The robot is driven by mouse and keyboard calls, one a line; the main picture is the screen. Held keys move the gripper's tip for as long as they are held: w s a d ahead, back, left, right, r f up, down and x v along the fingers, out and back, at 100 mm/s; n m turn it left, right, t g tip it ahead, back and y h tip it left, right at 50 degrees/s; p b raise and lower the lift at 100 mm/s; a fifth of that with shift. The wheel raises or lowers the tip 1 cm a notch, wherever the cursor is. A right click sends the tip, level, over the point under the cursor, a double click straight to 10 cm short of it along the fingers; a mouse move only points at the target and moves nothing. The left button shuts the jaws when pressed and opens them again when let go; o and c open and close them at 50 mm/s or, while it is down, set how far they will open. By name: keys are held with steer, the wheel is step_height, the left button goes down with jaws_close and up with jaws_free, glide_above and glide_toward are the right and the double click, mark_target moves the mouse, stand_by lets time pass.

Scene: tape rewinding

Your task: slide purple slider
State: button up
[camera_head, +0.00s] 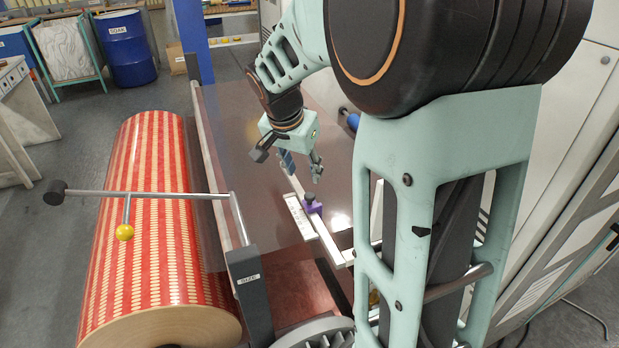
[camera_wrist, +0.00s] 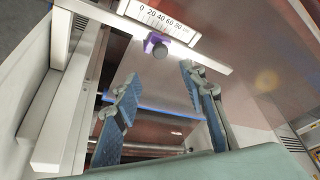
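The purple slider (camera_head: 313,205) sits on a pale rail beside a white scale, in the middle of the head view. It has a dark round knob on top. In the wrist view the purple slider (camera_wrist: 157,43) is at the top, next to the scale marks. My gripper (camera_head: 287,165) is above and slightly left of the slider in the head view, apart from it. In the wrist view my gripper (camera_wrist: 158,88) has its two blue-padded fingers spread wide, with nothing between them. The knob is beyond the fingertips.
The white numbered scale (camera_wrist: 165,20) lies along the rail. A blue drum (camera_head: 126,48) is at the back left. White cabinets (camera_head: 570,170) stand at the right.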

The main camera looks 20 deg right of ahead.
mark_target(310, 195)
steer(key=x, duration=1.1)
steer(key=shift+a, duration=0.1)
jaws_close()
